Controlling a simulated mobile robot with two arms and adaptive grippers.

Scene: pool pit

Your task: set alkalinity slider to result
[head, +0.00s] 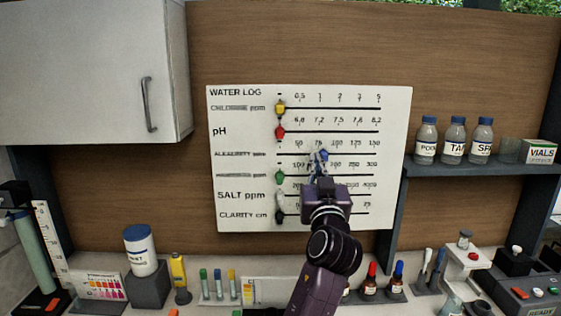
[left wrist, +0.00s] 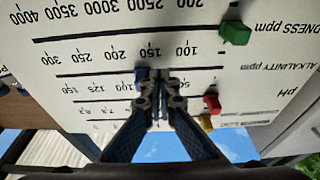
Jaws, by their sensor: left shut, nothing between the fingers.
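The white water log board (head: 235,180) hangs on the wall with several horizontal slider rows. The alkalinity row has a blue slider knob (head: 323,155), which stands around the 75 to 100 marks; its exact value is hard to read. In the left wrist view, where the board is upside down, the blue knob (left wrist: 140,75) sits just left of my fingertips, toward the higher numbers. My left gripper (left wrist: 158,76) is shut and empty at the alkalinity line, right beside the knob. I cannot tell if they touch. My wrist hides parts of the lower rows in the head view.
Yellow (head: 280,107), red (head: 280,132) and green (head: 280,176) knobs stand at their rows' left ends. A shelf (head: 480,167) with bottles is at right. The counter below holds a colour chart (head: 97,286), vials and dropper bottles (head: 370,283). A cabinet (head: 90,70) is upper left.

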